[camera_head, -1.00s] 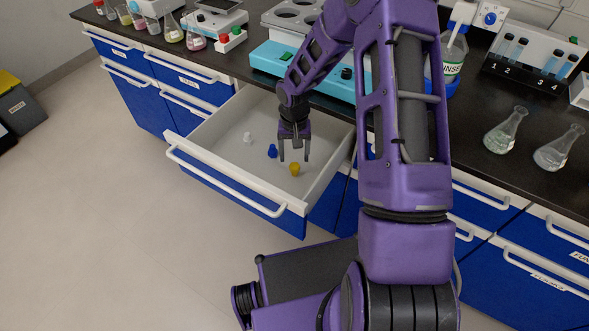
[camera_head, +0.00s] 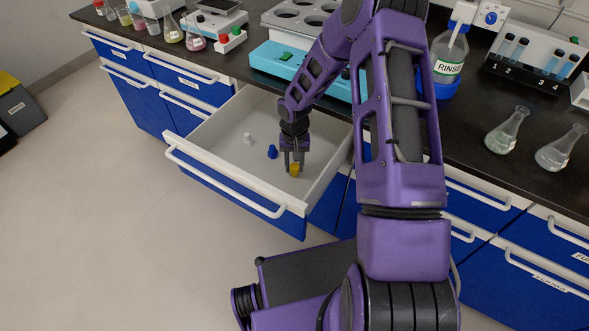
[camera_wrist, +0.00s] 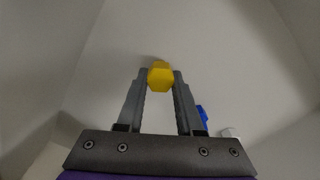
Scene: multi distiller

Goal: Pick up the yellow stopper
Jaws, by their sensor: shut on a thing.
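The yellow stopper (camera_head: 294,169) is in the open white drawer (camera_head: 225,181), near its right front part. My gripper (camera_head: 294,165) reaches down into the drawer and is shut on the stopper, one finger on each side. In the wrist view the yellow stopper (camera_wrist: 160,75) sits between the two fingertips (camera_wrist: 160,80), its faceted end facing the camera. I cannot tell whether it is clear of the drawer floor.
A blue stopper (camera_head: 272,152) and a white stopper (camera_head: 248,138) stand in the drawer to the left of my gripper. The drawer's walls surround it. Above, the black bench (camera_head: 480,170) holds flasks, a rinse bottle (camera_head: 449,58) and a tube rack.

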